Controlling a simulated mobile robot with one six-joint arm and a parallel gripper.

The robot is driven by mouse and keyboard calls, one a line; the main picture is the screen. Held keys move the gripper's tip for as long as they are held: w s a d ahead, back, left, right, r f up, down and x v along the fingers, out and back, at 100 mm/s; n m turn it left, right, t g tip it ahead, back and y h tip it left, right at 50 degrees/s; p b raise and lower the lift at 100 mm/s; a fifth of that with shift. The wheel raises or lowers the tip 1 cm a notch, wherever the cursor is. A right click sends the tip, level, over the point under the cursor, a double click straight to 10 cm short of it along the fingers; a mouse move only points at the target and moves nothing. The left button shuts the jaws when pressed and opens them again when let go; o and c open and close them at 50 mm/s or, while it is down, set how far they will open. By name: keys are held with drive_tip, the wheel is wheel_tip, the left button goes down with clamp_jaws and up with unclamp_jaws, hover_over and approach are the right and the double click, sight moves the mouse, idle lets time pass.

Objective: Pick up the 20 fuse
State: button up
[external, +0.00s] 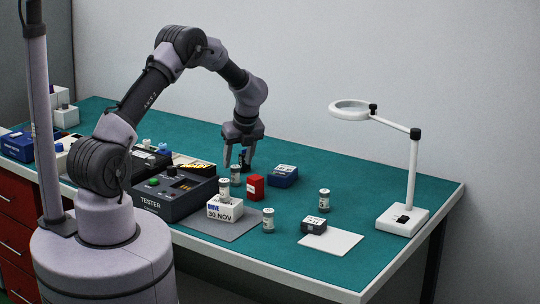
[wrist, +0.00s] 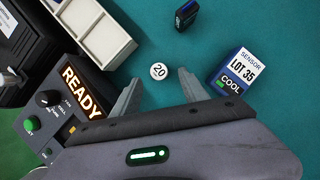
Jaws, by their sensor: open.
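The 20 fuse (wrist: 158,71) stands upright on the green mat in the wrist view. Its round white top reads 20. It lies ahead of my gripper (wrist: 160,92), in line with the gap between the two fingers and apart from both. My gripper is open and empty. In the external view my gripper (external: 238,166) points down over the bench. A small pale cylinder (external: 235,175) below the fingertips appears to be this fuse; its number is too small to read there.
The blue LOT 35 sensor box (wrist: 238,73) is close right of the fingers. The tester (external: 175,195) is left. A red block (external: 255,188), a DRIVE box (external: 224,209) and two other cylinders (external: 268,220) (external: 324,200) stand nearby. A magnifier lamp (external: 410,180) stands at right.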

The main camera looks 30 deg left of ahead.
sight(236, 167)
drive_tip(key=b+x, duration=0.2)
drive_tip(key=x, duration=0.4)
drive_tip(key=shift+f, duration=0.1)
drive_tip(key=shift+c, duration=1.3)
clamp_jaws()
